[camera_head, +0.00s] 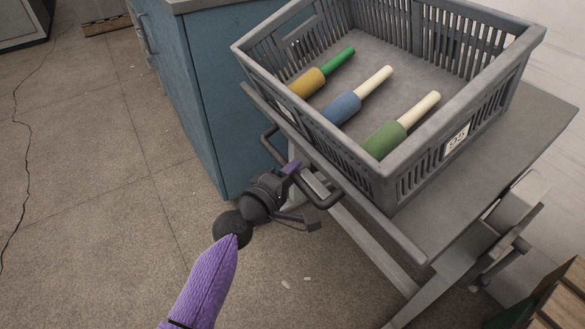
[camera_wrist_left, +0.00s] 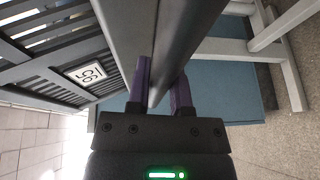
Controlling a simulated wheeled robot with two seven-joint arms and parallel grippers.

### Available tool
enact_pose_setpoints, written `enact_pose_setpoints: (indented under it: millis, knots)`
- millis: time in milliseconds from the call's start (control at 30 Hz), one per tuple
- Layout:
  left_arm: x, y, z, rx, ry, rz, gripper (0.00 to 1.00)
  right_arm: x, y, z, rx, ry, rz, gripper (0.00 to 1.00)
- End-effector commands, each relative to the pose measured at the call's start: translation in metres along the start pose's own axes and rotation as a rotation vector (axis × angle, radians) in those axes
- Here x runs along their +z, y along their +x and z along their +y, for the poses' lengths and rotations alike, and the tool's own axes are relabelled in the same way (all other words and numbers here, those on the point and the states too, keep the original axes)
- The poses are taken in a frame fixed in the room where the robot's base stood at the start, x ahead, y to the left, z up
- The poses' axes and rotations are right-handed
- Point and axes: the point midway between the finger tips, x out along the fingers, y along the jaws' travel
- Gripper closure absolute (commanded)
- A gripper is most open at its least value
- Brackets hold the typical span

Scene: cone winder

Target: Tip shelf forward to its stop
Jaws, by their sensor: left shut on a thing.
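The grey shelf (camera_head: 455,226) stands on a grey frame and bears a grey slatted crate (camera_head: 378,172). A dark bar handle (camera_head: 327,200) runs along the shelf's front left edge. My left gripper (camera_head: 296,172) is at this handle, its arm coming in from below. In the left wrist view, the two purple fingers of the left gripper (camera_wrist_left: 162,88) stand on either side of the dark bar (camera_wrist_left: 184,45) and are shut on it. My right gripper is in neither view.
The crate holds three cones with yellow (camera_head: 307,83), blue (camera_head: 342,108) and green (camera_head: 384,140) windings. A blue cabinet (camera_head: 205,100) stands close behind the handle. A wooden pallet (camera_head: 562,305) is at the lower right. The floor at left is mostly clear, with a thin cable (camera_head: 22,180).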

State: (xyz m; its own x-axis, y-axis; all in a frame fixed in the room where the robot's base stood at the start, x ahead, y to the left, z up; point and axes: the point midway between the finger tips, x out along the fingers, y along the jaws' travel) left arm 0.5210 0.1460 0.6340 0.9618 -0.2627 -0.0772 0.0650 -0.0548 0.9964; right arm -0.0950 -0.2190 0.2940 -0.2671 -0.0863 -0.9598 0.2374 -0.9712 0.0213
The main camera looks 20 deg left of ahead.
Motion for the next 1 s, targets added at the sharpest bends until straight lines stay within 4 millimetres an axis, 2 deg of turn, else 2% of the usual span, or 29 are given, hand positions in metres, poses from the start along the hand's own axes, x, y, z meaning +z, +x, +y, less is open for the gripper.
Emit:
enact_pose_setpoints:
  millis: [33, 233, 267, 400, 433, 767, 867, 1000]
  knots:
    - [0.001, -0.001, -0.005, -0.012, 0.001, -0.003, 1.0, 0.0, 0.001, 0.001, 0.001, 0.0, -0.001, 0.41]
    - [0.002, -0.001, -0.005, -0.014, 0.0, -0.004, 1.0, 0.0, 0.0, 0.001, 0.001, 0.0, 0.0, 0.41]
    - [0.002, -0.001, -0.005, -0.015, 0.0, -0.004, 0.72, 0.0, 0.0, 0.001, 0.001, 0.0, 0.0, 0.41]
    - [0.001, -0.001, -0.005, -0.013, 0.0, -0.004, 0.42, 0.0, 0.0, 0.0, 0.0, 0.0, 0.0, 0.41]
    - [0.001, -0.001, -0.004, -0.012, 0.0, -0.004, 0.39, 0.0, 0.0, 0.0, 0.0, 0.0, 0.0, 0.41]
    - [0.001, -0.006, -0.002, -0.01, 0.001, -0.002, 0.39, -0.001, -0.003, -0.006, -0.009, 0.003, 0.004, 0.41]
    - [0.001, -0.022, 0.0, -0.009, 0.002, -0.002, 0.39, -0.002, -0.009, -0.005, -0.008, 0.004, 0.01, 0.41]
    - [0.001, -0.054, 0.0, -0.011, 0.002, -0.004, 0.39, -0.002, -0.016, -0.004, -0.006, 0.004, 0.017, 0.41]
